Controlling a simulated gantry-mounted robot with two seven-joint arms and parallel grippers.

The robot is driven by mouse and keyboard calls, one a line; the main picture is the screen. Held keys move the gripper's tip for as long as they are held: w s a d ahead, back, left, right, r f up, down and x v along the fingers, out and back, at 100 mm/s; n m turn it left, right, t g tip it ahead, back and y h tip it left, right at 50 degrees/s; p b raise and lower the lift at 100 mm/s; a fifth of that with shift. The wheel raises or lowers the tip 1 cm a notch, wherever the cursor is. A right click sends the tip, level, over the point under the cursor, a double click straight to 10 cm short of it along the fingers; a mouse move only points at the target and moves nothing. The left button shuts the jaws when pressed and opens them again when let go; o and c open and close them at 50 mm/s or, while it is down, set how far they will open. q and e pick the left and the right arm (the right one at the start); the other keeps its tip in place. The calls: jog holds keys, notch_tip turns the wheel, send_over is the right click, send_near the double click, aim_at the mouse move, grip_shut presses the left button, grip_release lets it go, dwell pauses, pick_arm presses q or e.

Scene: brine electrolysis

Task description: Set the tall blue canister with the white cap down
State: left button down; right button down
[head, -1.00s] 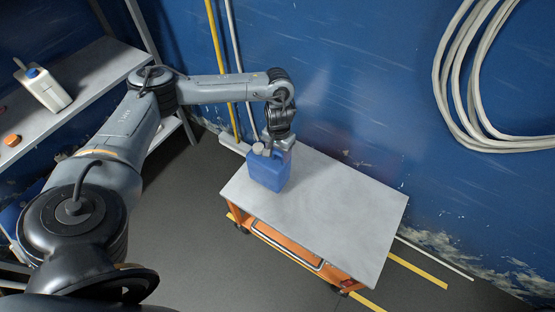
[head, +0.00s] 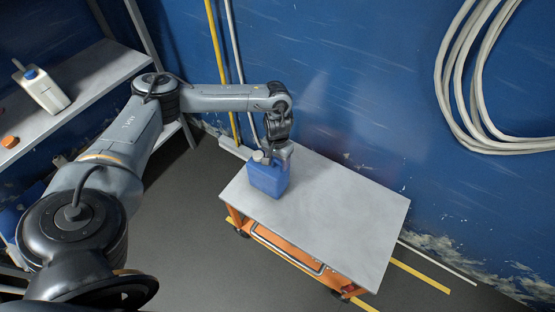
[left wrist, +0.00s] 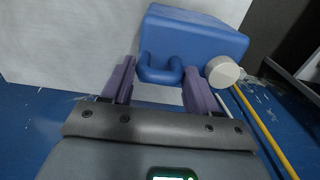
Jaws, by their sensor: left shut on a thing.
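The tall blue canister (head: 268,178) is upright at the left end of the cart's grey top (head: 330,215) in the head view. Its base appears to be on or very close to the surface; I cannot tell if it touches. My left gripper (head: 277,150) is above it, shut on its handle. In the left wrist view the blue canister (left wrist: 195,35) shows its loop handle (left wrist: 160,72) between the two purple fingers (left wrist: 158,88). Its white cap (left wrist: 222,72) is beside the handle, right of the fingers. My right gripper is not in view.
The cart has an orange frame (head: 285,250); the right part of its top is bare. A shelf (head: 85,82) at the left holds a white jug with a blue cap (head: 43,90) and an orange lid (head: 10,141). A blue wall with coiled cable (head: 455,100) stands behind.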

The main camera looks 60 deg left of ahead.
pick_arm(q)
jog(key=c, duration=0.5)
grip_release()
jog(key=shift+f, duration=0.15)
jog(key=shift+c, duration=0.2)
jog(key=shift+o, duration=1.3)
